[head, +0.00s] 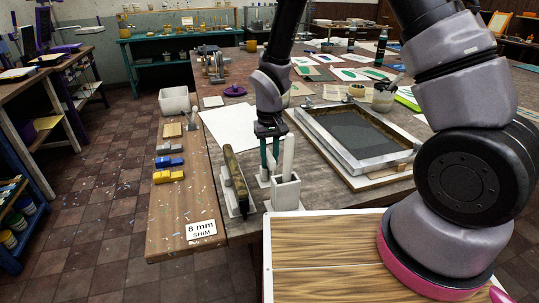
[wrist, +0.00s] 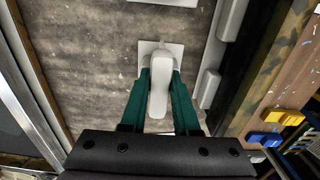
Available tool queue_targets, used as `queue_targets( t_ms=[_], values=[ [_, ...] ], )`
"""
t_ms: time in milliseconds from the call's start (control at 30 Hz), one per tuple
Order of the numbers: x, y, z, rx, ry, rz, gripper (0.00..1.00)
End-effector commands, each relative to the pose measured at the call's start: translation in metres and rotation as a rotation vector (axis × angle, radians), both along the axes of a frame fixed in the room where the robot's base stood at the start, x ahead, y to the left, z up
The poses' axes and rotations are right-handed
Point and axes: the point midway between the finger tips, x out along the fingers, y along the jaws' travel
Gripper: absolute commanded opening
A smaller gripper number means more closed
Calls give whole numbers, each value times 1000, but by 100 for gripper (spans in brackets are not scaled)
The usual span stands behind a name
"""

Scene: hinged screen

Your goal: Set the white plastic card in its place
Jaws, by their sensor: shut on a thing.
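A pale open holder (head: 286,193) stands on the table below. A pale square plate (wrist: 172,49) lies beneath in the wrist view.
A rack with an olive-brown bar (head: 236,180) stands close left of the holder. A metal-framed screen (head: 345,165) lies to the right. White paper (head: 230,127) covers table behind.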

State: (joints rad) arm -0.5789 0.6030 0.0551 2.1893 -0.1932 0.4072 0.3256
Motion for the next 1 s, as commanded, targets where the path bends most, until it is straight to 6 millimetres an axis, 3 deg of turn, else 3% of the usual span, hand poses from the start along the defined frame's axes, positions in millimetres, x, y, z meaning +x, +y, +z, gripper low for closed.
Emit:
queue_targets(
  t_ms=[167,200,267,300,667,1000],
  values=[
    [0,0,-4,0,-1,0,0],
    [0,0,-4,0,-1,0,37],
    [0,0,-4,0,0,0,60],
    [0,0,-4,0,0,0,64],
    [1,0,6,2,-2,-2,64],
    [2,0,72,3,-5,-2,64]
  ],
)
